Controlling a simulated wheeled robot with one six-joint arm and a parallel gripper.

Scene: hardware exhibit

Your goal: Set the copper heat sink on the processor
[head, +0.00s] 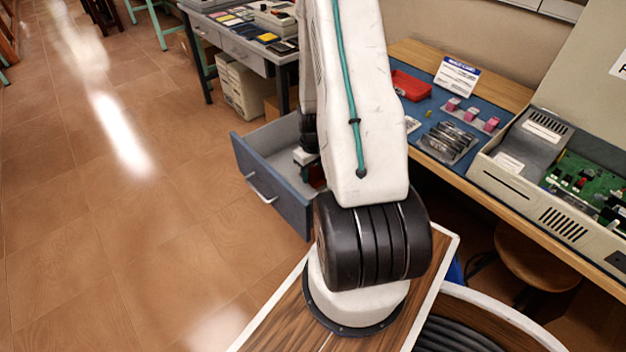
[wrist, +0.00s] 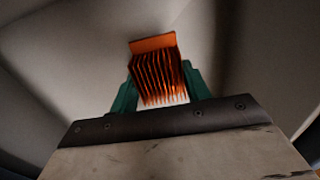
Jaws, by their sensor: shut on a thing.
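The finned copper heat sink (wrist: 158,75) sits between the two green fingers of my gripper (wrist: 160,88) in the wrist view. The gripper is shut on it, with pale drawer surfaces around. In the head view my gripper (head: 305,157) is low inside the open blue drawer (head: 275,188), partly hidden by my arm. The heat sink cannot be made out clearly there. A green circuit board (head: 590,183) lies in an open beige computer case (head: 520,180) on the bench at right. I cannot clearly pick out the processor on it.
The bench's blue mat (head: 425,108) holds a red tray (head: 410,86), a metal rack of dark modules (head: 448,142), pink blocks (head: 468,113) and a sign card (head: 457,76). A stool (head: 540,265) stands below. Another table is behind. The tiled floor (head: 110,220) at left is clear.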

